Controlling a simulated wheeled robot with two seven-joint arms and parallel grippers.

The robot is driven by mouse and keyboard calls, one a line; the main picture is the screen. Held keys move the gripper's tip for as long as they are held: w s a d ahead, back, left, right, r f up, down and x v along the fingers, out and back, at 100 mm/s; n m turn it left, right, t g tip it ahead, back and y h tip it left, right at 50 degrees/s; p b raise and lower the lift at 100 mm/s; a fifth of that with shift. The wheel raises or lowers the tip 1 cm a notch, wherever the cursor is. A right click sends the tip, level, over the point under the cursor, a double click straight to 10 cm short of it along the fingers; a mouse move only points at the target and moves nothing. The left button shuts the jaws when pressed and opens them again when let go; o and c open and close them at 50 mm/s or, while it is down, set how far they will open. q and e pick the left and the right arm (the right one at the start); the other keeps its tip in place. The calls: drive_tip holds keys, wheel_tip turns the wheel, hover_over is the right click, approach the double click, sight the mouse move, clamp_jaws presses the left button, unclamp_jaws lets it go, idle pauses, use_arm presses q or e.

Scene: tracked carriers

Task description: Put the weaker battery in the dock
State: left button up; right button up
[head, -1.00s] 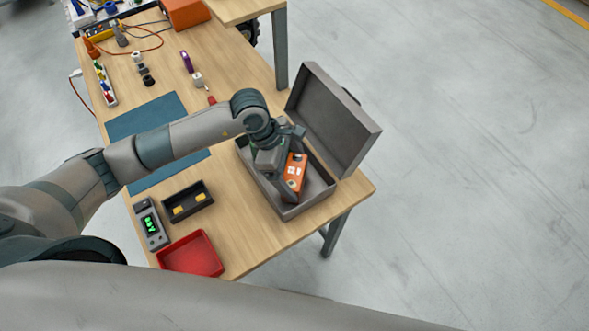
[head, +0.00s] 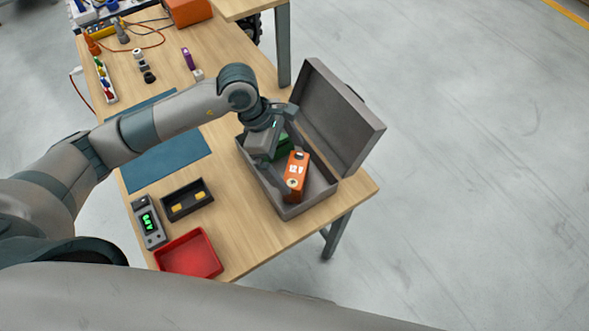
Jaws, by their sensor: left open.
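An orange battery (head: 297,177) with white markings stands in the open grey case (head: 291,211). A green battery (head: 281,148) is behind it in the case, partly hidden by my left gripper (head: 268,148). My left gripper is open over the case, close to the green battery; whether it touches it I cannot tell. The dock appears to be the black tray (head: 188,213) with two yellow contacts, and it holds no battery. A grey tester (head: 149,222) with lit green digits stands left of it. My right gripper is not in view.
A red tray (head: 190,256) lies at the table's front edge. The case's raised lid (head: 337,120) stands on its right. A blue mat (head: 165,160) lies under my left arm. Small tools, cables and an orange box (head: 187,11) are at the back.

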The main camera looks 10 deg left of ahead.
use_arm(q)
drive_tip(key=b+v, duration=0.2)
drive_tip(key=v, duration=0.5)
drive_tip(key=shift+a+r, duration=0.1)
idle(0.4)
